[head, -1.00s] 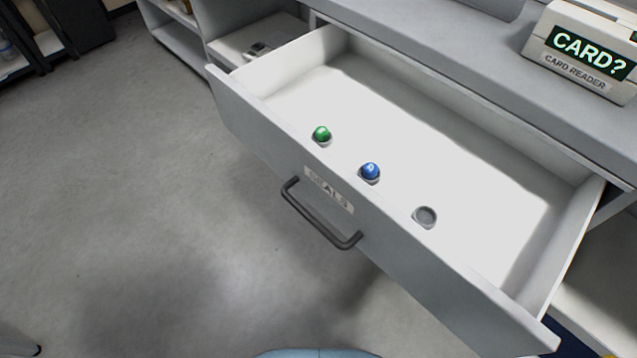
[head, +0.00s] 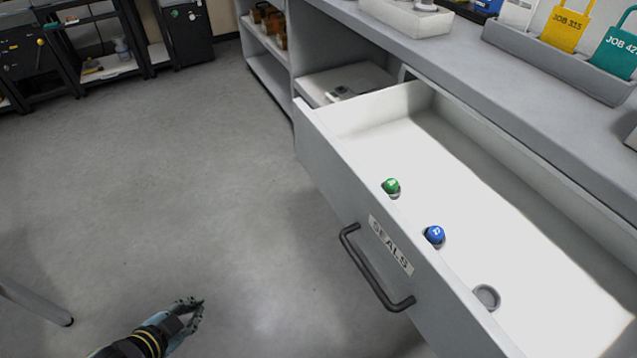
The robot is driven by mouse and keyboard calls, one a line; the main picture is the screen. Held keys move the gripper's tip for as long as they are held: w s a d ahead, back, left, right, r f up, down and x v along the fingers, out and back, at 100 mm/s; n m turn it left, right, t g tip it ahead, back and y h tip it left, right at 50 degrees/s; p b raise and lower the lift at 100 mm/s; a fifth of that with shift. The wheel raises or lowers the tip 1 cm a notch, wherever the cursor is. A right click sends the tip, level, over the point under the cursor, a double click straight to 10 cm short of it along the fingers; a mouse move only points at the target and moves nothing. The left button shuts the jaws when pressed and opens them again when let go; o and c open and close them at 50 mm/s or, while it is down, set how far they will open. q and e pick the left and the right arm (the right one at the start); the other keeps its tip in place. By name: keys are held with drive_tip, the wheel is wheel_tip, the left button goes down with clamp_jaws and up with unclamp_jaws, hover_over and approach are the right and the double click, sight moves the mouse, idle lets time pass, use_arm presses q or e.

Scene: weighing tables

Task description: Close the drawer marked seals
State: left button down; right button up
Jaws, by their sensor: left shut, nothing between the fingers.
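The drawer marked SEALS (head: 338,165) stands pulled out from the grey counter in the head view. Its front carries a dark bar handle (head: 367,270) and a white SEALS label (head: 391,245). My left gripper (head: 196,306) is at the bottom left, over the floor, shut and empty. It is apart from the drawer, to the left of the handle. My right gripper is not in view.
The counter (head: 470,70) runs above the drawer, with a rack of job cards (head: 560,60) and a white tray (head: 407,17) on it. Open shelves (head: 272,75) stand beyond the drawer. The floor (head: 190,190) left of the drawer is clear, apart from a metal leg (head: 36,303) at the left edge.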

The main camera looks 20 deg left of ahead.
sight(325, 171)
use_arm(q)
drive_tip(key=w+d+r+m+t+h+b, duration=0.2)
drive_tip(key=w+r+m+t+h+b, duration=0.3)
drive_tip(key=w+r+m, duration=0.65)
drive_tip(key=w+d+r+m+g+h+b, duration=0.2)
drive_tip(key=d+r+m+h+b, duration=0.6)
drive_tip(key=r, duration=0.4)
drive_tip(key=shift+m, duration=0.25)
drive_tip(key=x, duration=1.2)
drive_tip(key=shift+w+a+f, duration=0.1)
drive_tip(key=shift+w+a, duration=0.05)
drive_tip(key=shift+w, duration=0.3)
drive_tip(key=shift+d, duration=0.25)
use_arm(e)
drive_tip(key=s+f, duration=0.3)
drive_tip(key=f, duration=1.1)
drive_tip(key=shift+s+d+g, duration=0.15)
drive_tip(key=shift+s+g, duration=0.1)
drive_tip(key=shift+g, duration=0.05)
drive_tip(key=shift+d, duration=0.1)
